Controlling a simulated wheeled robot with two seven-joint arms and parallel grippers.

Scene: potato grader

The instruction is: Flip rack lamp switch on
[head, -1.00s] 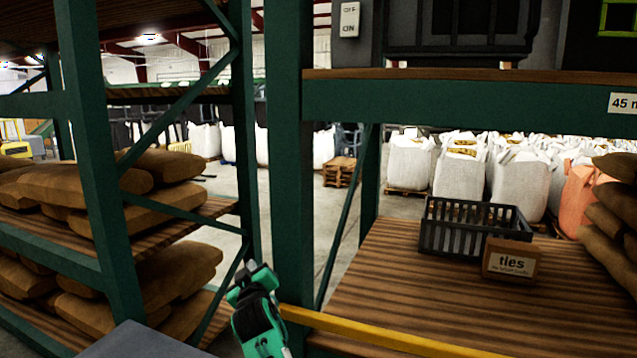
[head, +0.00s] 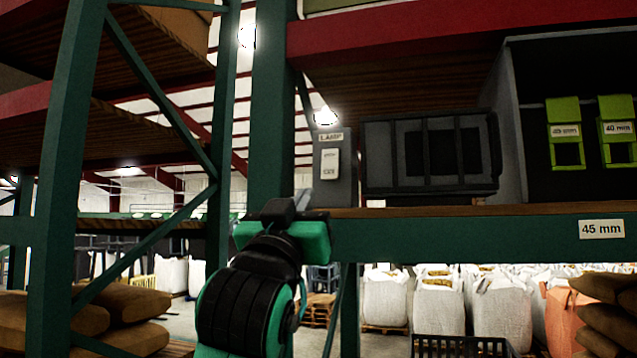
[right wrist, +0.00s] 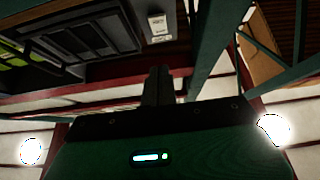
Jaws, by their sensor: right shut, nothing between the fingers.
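The lamp switch (head: 330,164) is a pale rocker plate on a grey box (head: 328,190) under a "LAMP" label. The box stands on the rack shelf beside the green upright. I cannot tell which way the rocker is set. My right gripper (head: 284,210) is in front of the upright, below and left of the switch box, apart from it. In the right wrist view its fingers (right wrist: 157,86) are together and empty, and the switch (right wrist: 158,26) shows beyond them. My left gripper is not in view.
A dark slatted crate (head: 430,155) stands right of the switch box. The green shelf beam (head: 470,236) runs below both, with a "45 mm" tag. The green upright (head: 272,110) and a diagonal brace (head: 150,95) are close on the left. Green-framed pieces hang at right.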

